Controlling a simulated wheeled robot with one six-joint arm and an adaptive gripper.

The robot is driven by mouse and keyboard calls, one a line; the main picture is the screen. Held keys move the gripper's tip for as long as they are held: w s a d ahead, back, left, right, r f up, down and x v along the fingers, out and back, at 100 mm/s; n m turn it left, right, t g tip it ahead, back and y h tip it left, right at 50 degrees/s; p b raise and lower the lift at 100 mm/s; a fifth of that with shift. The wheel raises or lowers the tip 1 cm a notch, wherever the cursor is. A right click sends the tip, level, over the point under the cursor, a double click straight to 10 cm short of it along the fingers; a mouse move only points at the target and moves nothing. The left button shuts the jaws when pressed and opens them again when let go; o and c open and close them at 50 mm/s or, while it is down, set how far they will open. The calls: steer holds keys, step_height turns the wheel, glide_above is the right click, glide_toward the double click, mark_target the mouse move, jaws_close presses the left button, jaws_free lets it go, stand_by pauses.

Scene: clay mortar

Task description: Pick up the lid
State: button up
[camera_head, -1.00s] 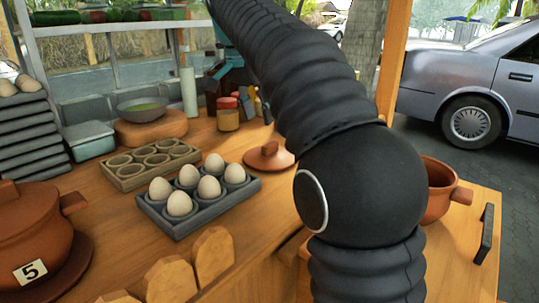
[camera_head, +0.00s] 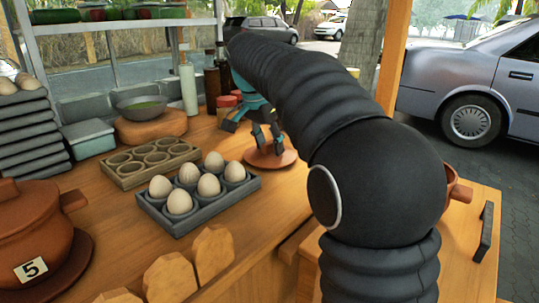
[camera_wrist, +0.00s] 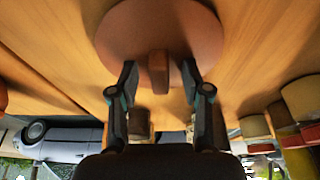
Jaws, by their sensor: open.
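The lid (camera_head: 273,158) is a flat, round terracotta disc with a knob, lying on the wooden counter right of the egg tray. It also shows in the wrist view, where its disc (camera_wrist: 160,27) is at the top and its bar-shaped knob (camera_wrist: 159,72) points towards me. My gripper (camera_head: 266,138) is just above the lid. In the wrist view my gripper (camera_wrist: 159,85) is open, with one finger on each side of the knob and a gap on both sides. In the head view the fingers partly hide the knob.
A grey tray (camera_head: 240,192) of eggs stands close left of the lid, with an empty wooden egg holder (camera_head: 128,172) behind it. A red-capped jar (camera_head: 225,108) and bottles (camera_head: 189,90) stand behind. A terracotta pot (camera_head: 458,188) is partly hidden by my arm.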

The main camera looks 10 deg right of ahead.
steer(key=shift+c, duration=0.3)
jaws_close()
steer(key=shift+r, duration=0.1)
